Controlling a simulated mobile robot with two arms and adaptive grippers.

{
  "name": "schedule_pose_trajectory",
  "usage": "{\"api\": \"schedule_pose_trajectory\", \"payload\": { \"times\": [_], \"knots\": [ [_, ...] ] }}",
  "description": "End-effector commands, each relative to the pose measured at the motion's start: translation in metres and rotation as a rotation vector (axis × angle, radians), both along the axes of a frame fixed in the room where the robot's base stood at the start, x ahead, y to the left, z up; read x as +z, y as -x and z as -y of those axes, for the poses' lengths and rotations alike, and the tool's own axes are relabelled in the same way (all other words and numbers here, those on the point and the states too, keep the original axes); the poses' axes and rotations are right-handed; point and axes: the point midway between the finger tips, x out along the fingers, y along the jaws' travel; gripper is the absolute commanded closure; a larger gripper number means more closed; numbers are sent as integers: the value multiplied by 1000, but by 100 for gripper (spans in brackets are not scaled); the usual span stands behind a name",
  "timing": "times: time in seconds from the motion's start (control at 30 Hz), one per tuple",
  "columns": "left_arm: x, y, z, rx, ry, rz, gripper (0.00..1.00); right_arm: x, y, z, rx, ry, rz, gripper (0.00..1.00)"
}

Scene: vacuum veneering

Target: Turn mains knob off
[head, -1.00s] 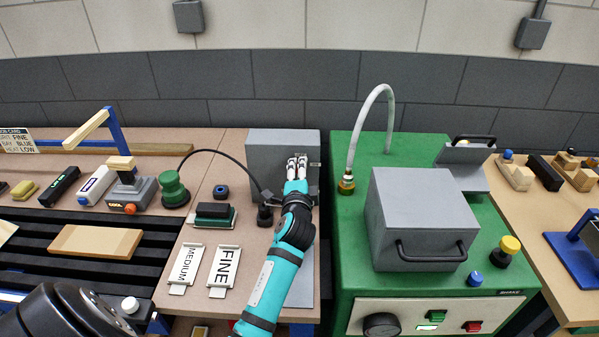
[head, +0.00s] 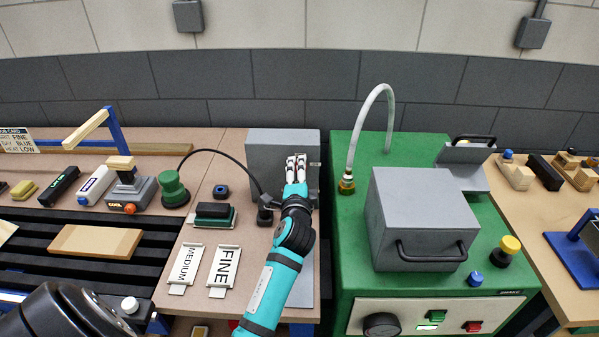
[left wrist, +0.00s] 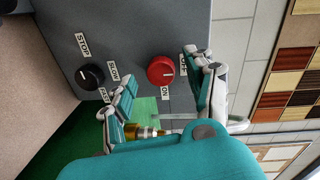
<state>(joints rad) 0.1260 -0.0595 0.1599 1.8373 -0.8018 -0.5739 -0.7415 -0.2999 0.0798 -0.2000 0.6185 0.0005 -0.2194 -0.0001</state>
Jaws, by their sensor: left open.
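The red mains knob (left wrist: 160,71) is on the face of a grey box (left wrist: 130,25) in the left wrist view. An ON label is below it, and a label to its right is partly covered by a finger. A pale mark shows on the knob's right half. My left gripper (left wrist: 158,68) is open, its teal and white fingers either side of the knob in the picture; I cannot tell if they touch it. My right gripper is not in view.
A black knob (left wrist: 91,76) marked STOP, SLOW and FAST sits beside the red one. A green machine (head: 345,230) with a hose (head: 354,130) and grey lid box (head: 415,215) stands close to the right. FINE (head: 223,266) and MEDIUM (head: 186,264) blocks lie left of my arm.

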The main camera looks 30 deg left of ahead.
Motion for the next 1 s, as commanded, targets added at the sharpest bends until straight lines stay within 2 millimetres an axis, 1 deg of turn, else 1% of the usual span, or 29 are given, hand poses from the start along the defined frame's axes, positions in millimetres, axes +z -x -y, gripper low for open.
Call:
{"api": "schedule_pose_trajectory", "payload": {
  "times": [0.03,0.2,0.3,0.4,0.53,1.0],
  "knots": [
    [-1,8,5,0,2,-1,45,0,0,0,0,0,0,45],
    [1,33,20,-1,4,-2,45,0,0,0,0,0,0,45],
    [2,44,27,0,2,-4,45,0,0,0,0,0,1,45],
    [3,51,32,0,2,-2,45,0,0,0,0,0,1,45],
    [3,54,33,0,2,-2,45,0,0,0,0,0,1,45],
    [3,53,33,0,2,-2,45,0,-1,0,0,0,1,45]
  ]
}}
